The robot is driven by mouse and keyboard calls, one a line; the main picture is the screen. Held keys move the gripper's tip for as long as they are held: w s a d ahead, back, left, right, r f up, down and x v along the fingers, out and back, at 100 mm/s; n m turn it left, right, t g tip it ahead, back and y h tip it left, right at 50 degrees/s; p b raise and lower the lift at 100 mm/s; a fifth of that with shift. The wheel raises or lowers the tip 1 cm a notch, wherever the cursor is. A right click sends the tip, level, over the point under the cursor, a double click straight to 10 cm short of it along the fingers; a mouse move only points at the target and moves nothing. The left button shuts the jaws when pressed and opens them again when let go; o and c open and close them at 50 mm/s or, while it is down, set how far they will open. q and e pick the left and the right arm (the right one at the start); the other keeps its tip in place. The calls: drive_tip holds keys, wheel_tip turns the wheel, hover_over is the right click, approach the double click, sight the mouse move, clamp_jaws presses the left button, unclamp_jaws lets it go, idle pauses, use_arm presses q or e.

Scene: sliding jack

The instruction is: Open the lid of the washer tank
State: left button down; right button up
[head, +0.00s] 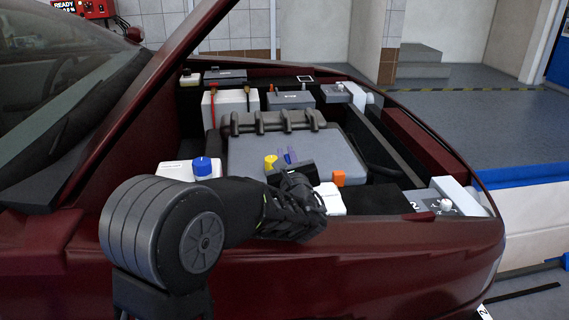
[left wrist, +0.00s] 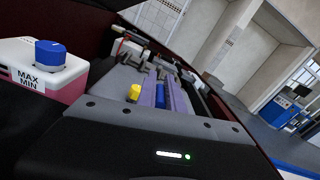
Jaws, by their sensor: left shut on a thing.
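My left gripper (head: 287,156) reaches over the engine bay from the front left, its lilac fingers near the middle of the bay. The fingers also show in the left wrist view (left wrist: 162,94), close together. A white tank (head: 175,172) with a closed blue cap (head: 205,167) stands left of the gripper; in the left wrist view this tank (left wrist: 62,82) is marked MAX MIN and holds pink liquid. Another white tank (head: 331,198) is partly hidden behind my gripper. I cannot tell which is the washer tank. My right gripper is not visible.
A yellow knob (head: 270,161) is beside the fingers. An orange cap (head: 339,178) stands to the right. The grey engine cover (head: 249,150) fills the middle. A battery-like white box (head: 231,104) stands behind. The dark red car edge (head: 400,245) runs along the front.

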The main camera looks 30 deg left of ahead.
use_arm(q)
drive_tip(key=shift+s+a+f+n, duration=0.15)
drive_tip(key=shift+s+a+n, duration=0.15)
drive_tip(key=shift+a, duration=0.1)
drive_tip(key=shift+w, duration=0.1)
drive_tip(key=shift+w+d, duration=0.1)
drive_tip(key=shift+d, duration=0.15)
drive_tip(key=c, duration=1.5)
unclamp_jaws()
drive_tip(key=shift+o, duration=0.2)
drive_tip(key=v, duration=0.8)
drive_tip(key=shift+p, duration=0.3)
